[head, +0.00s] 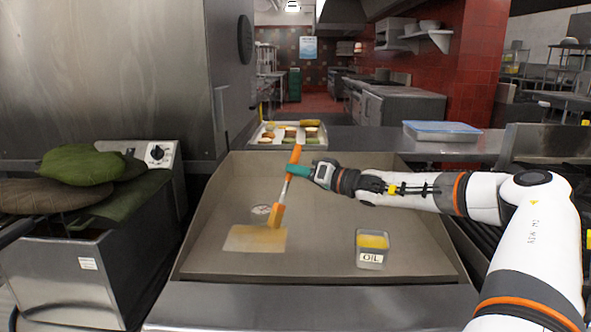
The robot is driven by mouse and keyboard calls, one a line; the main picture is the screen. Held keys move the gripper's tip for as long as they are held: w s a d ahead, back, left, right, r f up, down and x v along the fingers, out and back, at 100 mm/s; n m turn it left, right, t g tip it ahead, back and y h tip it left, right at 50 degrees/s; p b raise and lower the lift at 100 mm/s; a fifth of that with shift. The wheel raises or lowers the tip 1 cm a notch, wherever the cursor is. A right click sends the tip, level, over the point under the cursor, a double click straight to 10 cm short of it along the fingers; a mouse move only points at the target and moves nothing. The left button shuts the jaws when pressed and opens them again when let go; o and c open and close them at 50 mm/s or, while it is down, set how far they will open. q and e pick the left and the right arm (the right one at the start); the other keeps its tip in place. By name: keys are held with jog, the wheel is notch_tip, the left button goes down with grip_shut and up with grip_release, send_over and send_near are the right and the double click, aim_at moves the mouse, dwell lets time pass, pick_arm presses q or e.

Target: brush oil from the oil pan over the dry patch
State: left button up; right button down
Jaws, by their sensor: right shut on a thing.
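My right gripper (298,171) is shut on the handle of an orange brush (283,190), which it holds tilted over the griddle (330,215). The brush head (276,215) points down at the upper right edge of a yellowish-tan rectangular patch (255,239); I cannot tell whether it touches. The oil pan (370,257), a small square container labelled OIL with yellow oil (373,241) inside, stands on the griddle to the right of the patch. My left gripper is not in view.
A small round pale mark or disc (261,210) lies behind the patch. A tray of food (288,134) stands behind the griddle. A blue-lidded container (441,131) is on the back right counter. Green cushions (82,165) lie at left. The griddle's middle is clear.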

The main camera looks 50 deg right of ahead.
aim_at(299, 154)
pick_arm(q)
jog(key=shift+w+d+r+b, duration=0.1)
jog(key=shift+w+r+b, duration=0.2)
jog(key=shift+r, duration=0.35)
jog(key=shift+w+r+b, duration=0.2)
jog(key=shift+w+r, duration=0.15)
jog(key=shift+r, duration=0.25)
pick_arm(e)
jog(key=shift+s+d, duration=1.25)
jog(key=shift+s, duration=0.2)
notch_tip(299, 154, up, 4)
jog(key=shift+f+p, duration=0.1)
jog(key=shift+p, duration=1.15)
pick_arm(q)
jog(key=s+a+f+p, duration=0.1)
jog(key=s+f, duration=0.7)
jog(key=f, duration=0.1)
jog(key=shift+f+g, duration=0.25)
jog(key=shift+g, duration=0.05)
pick_arm(e)
jog(key=shift+r, duration=1.1)
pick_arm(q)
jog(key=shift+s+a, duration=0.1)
